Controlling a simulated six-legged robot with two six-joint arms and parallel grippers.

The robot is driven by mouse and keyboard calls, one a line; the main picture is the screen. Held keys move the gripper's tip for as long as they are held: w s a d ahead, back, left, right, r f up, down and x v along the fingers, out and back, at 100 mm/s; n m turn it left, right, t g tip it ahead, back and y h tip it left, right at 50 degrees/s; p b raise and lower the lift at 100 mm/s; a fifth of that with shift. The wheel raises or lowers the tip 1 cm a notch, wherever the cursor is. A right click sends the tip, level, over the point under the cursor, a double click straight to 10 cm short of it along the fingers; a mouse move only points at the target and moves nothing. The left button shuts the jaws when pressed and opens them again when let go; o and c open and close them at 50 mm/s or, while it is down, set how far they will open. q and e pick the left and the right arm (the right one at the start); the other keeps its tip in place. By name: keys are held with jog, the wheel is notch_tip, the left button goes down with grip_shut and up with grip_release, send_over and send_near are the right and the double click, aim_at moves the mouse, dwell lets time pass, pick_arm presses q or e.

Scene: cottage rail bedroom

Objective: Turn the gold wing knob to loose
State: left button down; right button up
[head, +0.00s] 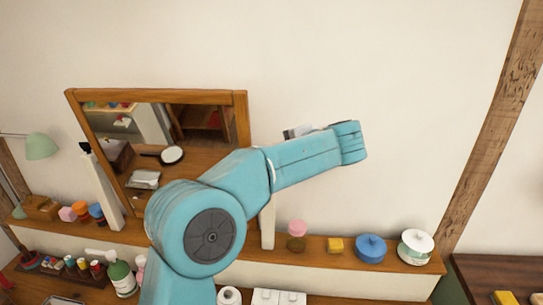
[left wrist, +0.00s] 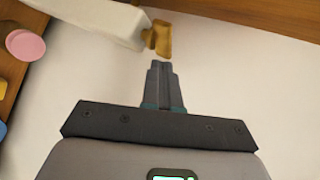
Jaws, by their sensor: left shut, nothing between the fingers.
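The gold wing knob (left wrist: 162,40) shows in the left wrist view, at the end of a white post (left wrist: 98,18), beside the wooden mirror frame. Its wing runs roughly up and down in that picture. My left gripper (left wrist: 161,66) is shut and empty, with its fingertips just below the knob in the picture. I cannot tell whether they touch it. In the head view my left arm crosses in front of the tilting mirror (head: 243,110) and hides the knob and the fingertips. My right gripper is in neither view.
The shelf (head: 330,262) holds a pink-lidded jar (head: 297,228), a yellow block (head: 335,245), a blue pot (head: 371,248) and a white jar (head: 416,246) right of the mirror. The wall above is bare.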

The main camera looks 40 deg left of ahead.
pick_arm(q)
jog(key=shift+w+a+p, duration=0.45)
jog(key=shift+w+a, duration=0.05)
jog(key=shift+a, duration=0.35)
jog(key=shift+w, duration=0.1)
dwell(0.4)
dwell(0.5)
